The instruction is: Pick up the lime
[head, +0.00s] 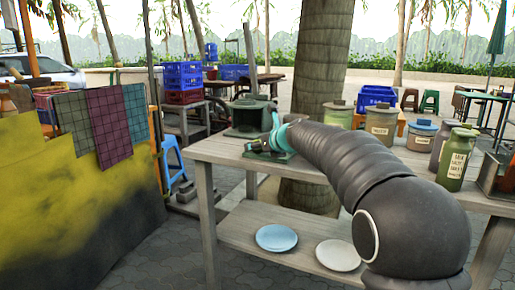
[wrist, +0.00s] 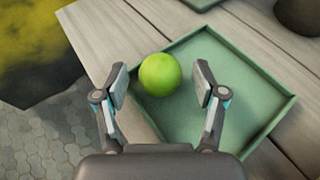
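The lime (wrist: 160,74) is a round bright green ball in the wrist view. It rests at the left part of a shallow green tray (wrist: 262,74) on the wooden table. My gripper (wrist: 160,88) is open, with one finger to the left of the lime and one to the right. Both fingers look apart from the lime, and nothing is held. In the head view my gripper (head: 266,146) is over the far left end of the table, by the tray (head: 284,157). The lime cannot be made out there.
The wooden table (head: 222,150) has several lidded jars (head: 381,124) on its right part. Its lower shelf holds a blue plate (head: 277,238) and a white plate (head: 338,255). A dark green box-like object (head: 249,116) stands behind my gripper. A tree trunk (head: 324,55) rises behind the table.

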